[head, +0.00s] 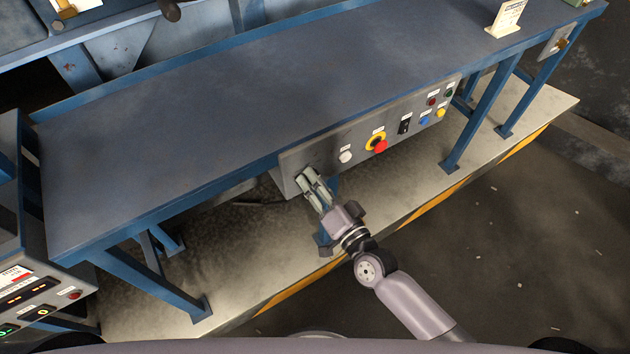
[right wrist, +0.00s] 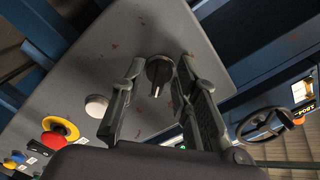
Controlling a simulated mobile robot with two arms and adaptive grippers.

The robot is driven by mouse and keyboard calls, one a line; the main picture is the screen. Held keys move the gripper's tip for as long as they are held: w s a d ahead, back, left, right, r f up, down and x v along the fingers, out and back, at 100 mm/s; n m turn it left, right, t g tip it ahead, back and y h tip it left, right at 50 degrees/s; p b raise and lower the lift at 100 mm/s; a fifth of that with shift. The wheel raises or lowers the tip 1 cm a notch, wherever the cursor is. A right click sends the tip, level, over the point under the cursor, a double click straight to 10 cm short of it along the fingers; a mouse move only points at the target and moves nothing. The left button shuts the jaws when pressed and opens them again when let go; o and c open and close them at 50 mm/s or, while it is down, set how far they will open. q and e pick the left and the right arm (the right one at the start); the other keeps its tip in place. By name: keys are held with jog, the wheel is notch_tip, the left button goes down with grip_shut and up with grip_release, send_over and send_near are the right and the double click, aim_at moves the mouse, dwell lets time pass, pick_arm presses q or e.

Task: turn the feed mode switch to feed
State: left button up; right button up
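The feed mode switch appears to be the black rotary knob (right wrist: 159,70) with a light pointer mark, on the grey control panel (right wrist: 105,50). Its label is not visible in the right wrist view. In the head view the panel (head: 325,150) hangs under the front edge of the blue table, and my right gripper (head: 308,178) is at its left end, hiding the knob. In the right wrist view my right gripper (right wrist: 161,66) is open, with one finger on each side of the knob and a visible gap on both sides. My left gripper is not in view.
On the same panel are a white button (head: 345,157), a red emergency stop on yellow (head: 379,145), a black switch (head: 405,124) and several small coloured buttons. The blue table (head: 250,85) overhangs the panel. A handwheel (right wrist: 265,124) shows at right in the wrist view.

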jog(key=v, duration=1.2)
dwell(0.5)
jog(key=s+d+f+n+g+h, duration=0.15)
jog(key=d+f, duration=0.25)
jog(key=f, duration=0.6)
jog(key=s+d+f+n+g+h, duration=0.1)
jog(key=s+d+f+g+h, duration=0.2)
jog(key=f, duration=0.8)
jog(key=s+d+f+n+g+h, duration=0.15)
jog(key=d+f, duration=0.35)
jog(key=f, duration=0.5)
jog(key=s+d+f+n+g+h, duration=0.1)
jog(key=s+d+f+g, duration=0.1)
jog(key=s+f+g, duration=0.2)
jog(key=s+d+f+n+g+h, duration=0.1)
jog(key=s+d+f+g+h, duration=0.1)
jog(key=s+f, duration=0.9)
jog(key=s+d+g, duration=0.1)
jog(key=s+g, duration=0.1)
jog(key=s, duration=0.6)
jog(key=shift+s+d+h, duration=0.3)
